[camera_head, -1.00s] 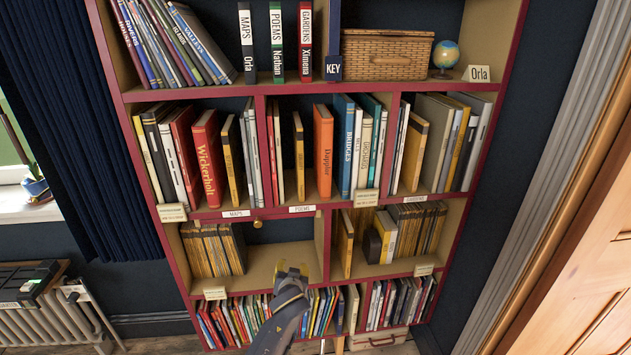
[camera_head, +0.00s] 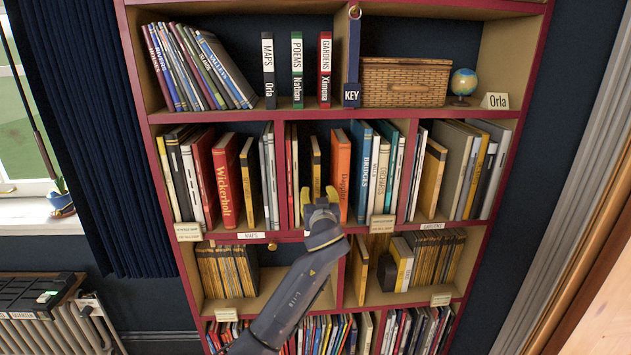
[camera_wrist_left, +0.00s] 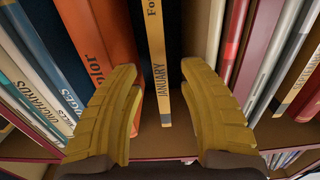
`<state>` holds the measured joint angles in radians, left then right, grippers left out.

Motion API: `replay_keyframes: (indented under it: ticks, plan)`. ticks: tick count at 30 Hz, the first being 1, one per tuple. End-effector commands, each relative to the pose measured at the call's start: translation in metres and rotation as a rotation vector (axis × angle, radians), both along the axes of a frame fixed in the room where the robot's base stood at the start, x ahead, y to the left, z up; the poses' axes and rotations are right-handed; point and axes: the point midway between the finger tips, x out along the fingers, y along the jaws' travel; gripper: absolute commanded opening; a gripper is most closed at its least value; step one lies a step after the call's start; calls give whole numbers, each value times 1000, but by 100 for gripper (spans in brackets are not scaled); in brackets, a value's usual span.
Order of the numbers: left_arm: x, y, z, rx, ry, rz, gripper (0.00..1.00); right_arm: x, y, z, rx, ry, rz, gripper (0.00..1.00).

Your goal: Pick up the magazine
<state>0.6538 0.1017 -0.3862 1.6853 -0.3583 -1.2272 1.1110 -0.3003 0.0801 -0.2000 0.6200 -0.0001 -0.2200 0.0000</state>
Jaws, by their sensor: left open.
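The magazine (camera_head: 316,163) is a thin yellow one with a dark band, standing upright in the middle bay of the second shelf. In the left wrist view its yellow spine (camera_wrist_left: 161,75), marked JANUARY, shows between my fingers. My left gripper (camera_head: 319,195) is in front of that bay, open. In the left wrist view the left gripper (camera_wrist_left: 158,85) has one finger on each side of the spine, with gaps between. Its lower part is hidden by my gripper in the head view. My right gripper is not in view.
An orange book (camera_head: 340,175) stands close beside the magazine, with a dark gap between them. Thin books (camera_head: 292,170) stand on its other side. A red shelf edge (camera_head: 270,236) with labels runs below. A wicker basket (camera_head: 405,82) and globe (camera_head: 463,83) sit above.

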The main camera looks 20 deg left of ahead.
Motion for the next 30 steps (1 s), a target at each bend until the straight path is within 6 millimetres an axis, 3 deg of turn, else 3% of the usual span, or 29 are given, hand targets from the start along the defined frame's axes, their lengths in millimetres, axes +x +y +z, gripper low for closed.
replay_keyframes:
  ticks: [9, 20, 30]
  plan:
    - [43, 17, 0, 3, 1, 1, 42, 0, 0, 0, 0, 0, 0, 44]
    - [58, 23, 0, 3, 1, 1, 42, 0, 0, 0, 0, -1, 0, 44]
    - [92, 35, 1, 2, 1, 1, 42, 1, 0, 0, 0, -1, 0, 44]
